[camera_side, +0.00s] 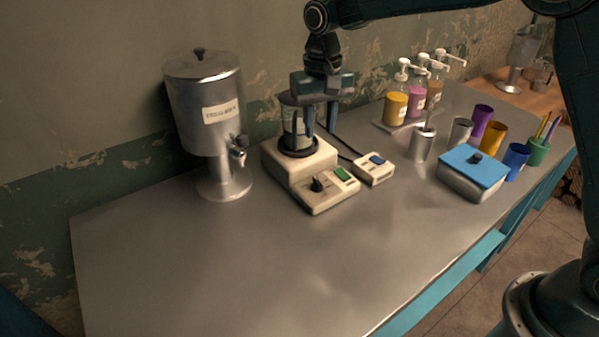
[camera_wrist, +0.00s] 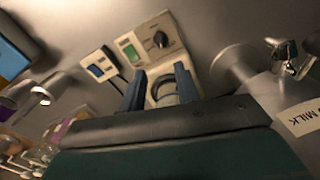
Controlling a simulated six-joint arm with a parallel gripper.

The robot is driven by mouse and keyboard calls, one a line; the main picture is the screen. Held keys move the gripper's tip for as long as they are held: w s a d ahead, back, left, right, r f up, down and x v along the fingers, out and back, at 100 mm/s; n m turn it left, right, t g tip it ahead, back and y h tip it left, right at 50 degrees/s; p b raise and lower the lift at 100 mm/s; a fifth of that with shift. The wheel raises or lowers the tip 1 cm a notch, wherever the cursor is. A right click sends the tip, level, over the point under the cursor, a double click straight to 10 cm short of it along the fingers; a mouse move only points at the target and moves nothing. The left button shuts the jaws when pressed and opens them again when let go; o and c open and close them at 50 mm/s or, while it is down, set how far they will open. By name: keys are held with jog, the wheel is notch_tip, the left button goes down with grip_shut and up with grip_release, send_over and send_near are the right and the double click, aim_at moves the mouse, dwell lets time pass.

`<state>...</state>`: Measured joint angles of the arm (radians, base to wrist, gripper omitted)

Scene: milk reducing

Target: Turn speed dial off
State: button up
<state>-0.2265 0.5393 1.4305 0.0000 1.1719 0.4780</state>
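The speed dial (camera_side: 318,184) is a black knob on the front panel of the cream mixer base (camera_side: 277,164). It also shows in the wrist view (camera_wrist: 160,39), beside a green switch (camera_wrist: 130,52). A clear jar (camera_side: 296,124) with a dark collar stands upright on the base. My gripper (camera_side: 321,128) points down beside the jar's upper part, behind and above the dial. Its two fingers are spread apart, and in the wrist view (camera_wrist: 160,84) a dark ring on the base shows between them. The dial's exact setting is too small to read.
A small box with a blue switch (camera_side: 373,168) sits right of the base, with a cable. A metal milk dispenser (camera_side: 203,110) stands left. Pump bottles (camera_side: 396,103), cups (camera_side: 422,145) and a blue-lidded box (camera_side: 473,172) stand right. The front-left tabletop is clear.

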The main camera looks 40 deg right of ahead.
aim_at(317, 180)
jog(key=shift+f, duration=0.15)
notch_tip(317, 180, down, 14)
jog(key=shift+r, duration=0.25)
dwell(0.5)
grip_shut()
